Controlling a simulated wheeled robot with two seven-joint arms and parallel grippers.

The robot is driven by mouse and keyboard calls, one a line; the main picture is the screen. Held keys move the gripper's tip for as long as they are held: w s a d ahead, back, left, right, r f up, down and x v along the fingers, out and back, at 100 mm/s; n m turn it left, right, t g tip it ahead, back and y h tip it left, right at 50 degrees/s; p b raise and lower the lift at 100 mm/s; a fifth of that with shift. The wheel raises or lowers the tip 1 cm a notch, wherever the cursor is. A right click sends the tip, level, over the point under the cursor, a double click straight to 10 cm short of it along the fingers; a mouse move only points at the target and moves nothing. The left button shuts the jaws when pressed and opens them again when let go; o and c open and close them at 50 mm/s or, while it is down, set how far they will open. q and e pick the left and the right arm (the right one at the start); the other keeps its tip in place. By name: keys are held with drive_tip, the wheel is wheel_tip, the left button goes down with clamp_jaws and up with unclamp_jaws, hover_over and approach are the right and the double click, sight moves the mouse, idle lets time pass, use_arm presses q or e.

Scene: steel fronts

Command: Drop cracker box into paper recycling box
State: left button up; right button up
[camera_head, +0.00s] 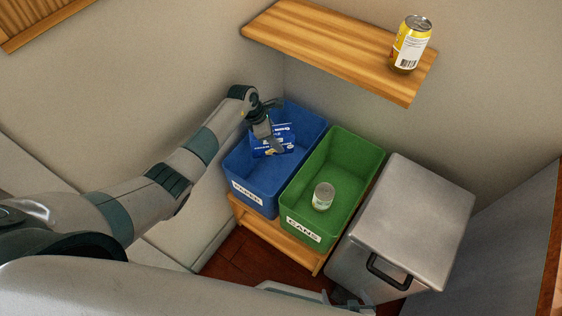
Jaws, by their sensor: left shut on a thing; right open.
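The cracker box (285,133) is blue with white lettering. My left gripper (270,138) is shut on it. It is over or within the blue paper recycling box (249,193), which carries a "PAPER" label on its front; I cannot tell how far below the rim it reaches. My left arm comes in from the left over the near left side of this box. My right gripper (350,298) shows only in part at the bottom edge, in front of the steel bin; it is open.
A green "CANS" box (300,217) stands right of the paper box, holding a can (323,196). Both stand on a low wooden stand (270,233). A lidded steel bin (410,220) stands at right. A wooden shelf (320,42) above holds a yellow can (411,43).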

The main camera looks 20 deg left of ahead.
idle(0.3)
use_arm(q)
drive_tip(key=o, duration=1.2)
drive_tip(key=shift+r, duration=0.1)
